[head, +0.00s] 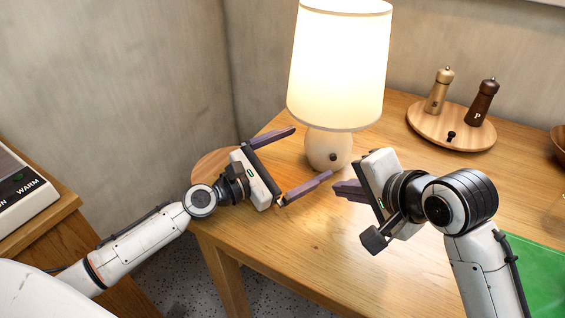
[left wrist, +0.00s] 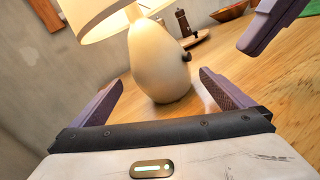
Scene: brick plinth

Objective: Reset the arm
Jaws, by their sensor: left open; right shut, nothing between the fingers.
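My left gripper (head: 311,160) is open and empty above the left part of the wooden table, in front of the lamp. In the left wrist view its two purple fingers (left wrist: 160,98) stand wide apart, with the lamp's base showing beyond and between them. My right gripper (head: 337,190) is shut and empty over the table, to the right of and slightly lower than the left one. A purple part of the right gripper also shows at the upper right of the left wrist view (left wrist: 268,22). I cannot tell whether the left fingers touch the lamp; a gap seems to show.
The lit lamp (head: 338,70) has a cream base with a dark knob. A round wooden tray (head: 425,128) holds a light mill (head: 438,92) and a dark mill (head: 482,103). A green mat (head: 540,272) lies at the right. A device marked WARM (head: 28,192) stands at the far left.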

